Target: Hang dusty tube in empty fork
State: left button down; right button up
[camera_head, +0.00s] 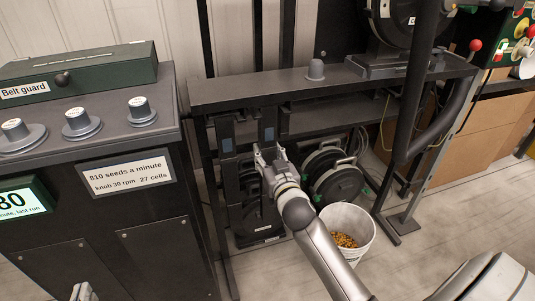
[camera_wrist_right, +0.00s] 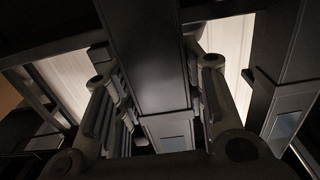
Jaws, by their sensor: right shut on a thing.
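Two dark upright tubes with small blue panes stand below the front bar of the frame. The left tube (camera_head: 227,146) and the right tube (camera_head: 268,128) are side by side; I cannot tell from the surfaces which is dusty. My right gripper (camera_head: 265,152) is at the right tube, shut on it. In the right wrist view, a dark tube (camera_wrist_right: 145,55) runs between the fingers, with a pale blue pane (camera_wrist_right: 172,136) low on it. The other tube's pane (camera_wrist_right: 288,118) shows at the right. The forks are not clearly visible. My left gripper (camera_head: 82,292) is cut off by the bottom edge.
A white bucket with grain (camera_head: 362,222) and round black discs (camera_head: 337,180) are close right of the right gripper. A control cabinet (camera_head: 70,240) stands left. A thick black hose (camera_head: 416,85) hangs at the right.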

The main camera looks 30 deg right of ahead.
pick_arm(q)
jog(key=shift+w+d+r+t, duration=0.1)
jog(key=shift+w+r+t, duration=0.05)
jog(key=shift+r+t, duration=0.2)
jog(key=shift+w+d+r+t, duration=0.1)
jog(key=shift+r+t, duration=0.15)
jog(key=shift+r, duration=0.2)
pick_arm(e)
jog(key=shift+f, duration=0.3)
jog(key=o, duration=1.3)
jog(key=shift+c, duration=0.2)
pick_arm(q)
jog(key=shift+r, duration=0.15)
pick_arm(e)
jog(key=shift+f, duration=0.1)
jog(key=shift+s+a, duration=0.2)
jog(key=shift+s, duration=0.35)
jog(key=v, duration=1.1)
jog(key=shift+w+d, duration=0.1)
